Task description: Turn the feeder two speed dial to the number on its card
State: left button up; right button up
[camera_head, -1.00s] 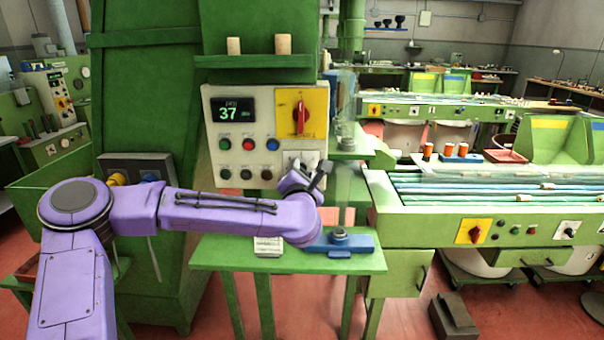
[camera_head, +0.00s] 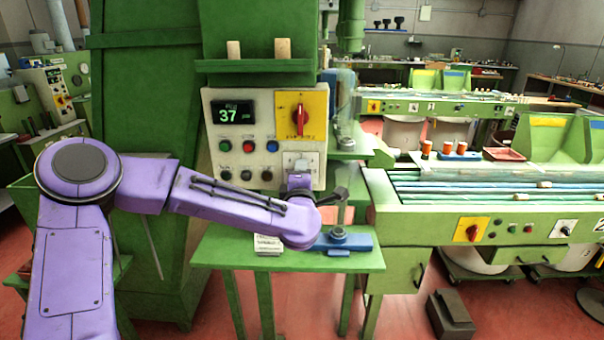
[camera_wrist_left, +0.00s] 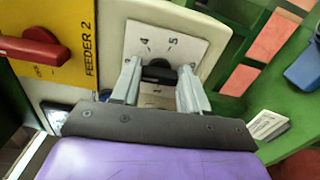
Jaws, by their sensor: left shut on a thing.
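The feeder two speed dial, a black knob (camera_wrist_left: 158,73), sits on a white numbered plate (camera_wrist_left: 183,34) beside the yellow FEEDER 2 panel (camera_wrist_left: 75,15). Its plate shows 3, 4 and 5 in the left wrist view; the knob's pointer cannot be made out. My left gripper (camera_wrist_left: 161,80) is shut on the knob, one finger on each side. In the head view the plate (camera_head: 307,158) shows above my purple wrist, which hides the knob. A white card (camera_head: 267,244) lies on the green table; its print is too small to read. My right gripper is out of view.
The control box (camera_head: 214,150) has a display (camera_head: 233,112) reading 37, several buttons and a red switch (camera_head: 300,120). A blue fixture (camera_head: 350,243) stands on the green table (camera_head: 220,256) near my wrist. A conveyor (camera_head: 480,205) runs at right.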

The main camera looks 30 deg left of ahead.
pick_arm(q)
jog(key=shift+m, duration=0.5)
jog(key=o, duration=1.1)
jog(key=shift+c, duration=0.2)
jog(key=shift+d, duration=0.1)
jog(key=b+v, duration=0.2)
jog(key=v, duration=0.8)
jog(key=shift+s+b, duration=0.25)
jog(key=shift+b, duration=0.15)
